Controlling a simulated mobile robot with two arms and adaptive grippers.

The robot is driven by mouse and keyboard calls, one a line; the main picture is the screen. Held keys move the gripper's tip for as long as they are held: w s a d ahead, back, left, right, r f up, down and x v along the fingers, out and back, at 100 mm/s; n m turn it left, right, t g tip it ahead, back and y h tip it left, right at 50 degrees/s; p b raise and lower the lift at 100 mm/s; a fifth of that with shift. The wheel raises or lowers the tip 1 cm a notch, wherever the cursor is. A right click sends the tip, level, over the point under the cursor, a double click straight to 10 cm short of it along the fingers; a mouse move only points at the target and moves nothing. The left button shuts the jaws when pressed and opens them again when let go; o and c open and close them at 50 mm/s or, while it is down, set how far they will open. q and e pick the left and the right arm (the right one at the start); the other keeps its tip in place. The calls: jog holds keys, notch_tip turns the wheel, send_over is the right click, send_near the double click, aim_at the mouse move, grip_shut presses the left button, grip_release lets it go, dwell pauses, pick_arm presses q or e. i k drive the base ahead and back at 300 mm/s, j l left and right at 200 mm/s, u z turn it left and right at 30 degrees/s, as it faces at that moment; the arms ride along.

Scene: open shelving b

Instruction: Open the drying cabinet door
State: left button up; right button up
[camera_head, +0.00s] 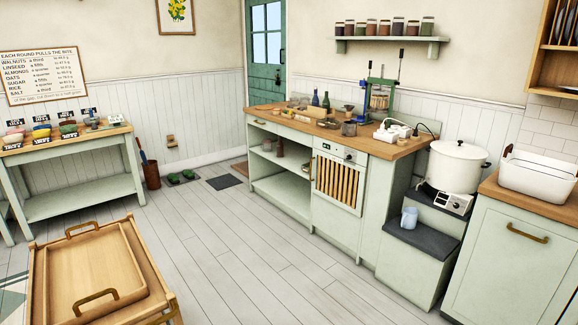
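The drying cabinet (338,226) is built into the pale green counter unit right of centre. Its door shows a window with upright wooden slats (335,183) and looks shut, flush with the front. A brass-coloured upright handle (312,169) sits at the door's left edge. A panel with a small display and knobs (341,152) is above the door. Neither of my grippers is in view, and nothing touches the door.
Open plank floor (245,255) lies before the cabinet. A wooden trolley with a tray (143,240) stands at the front left. A dark-topped step (422,238) with a blue jug (409,218) stands right of the cabinet, beside a large white pot (453,168).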

aim_at(317, 154)
jog(key=i, duration=2.5)
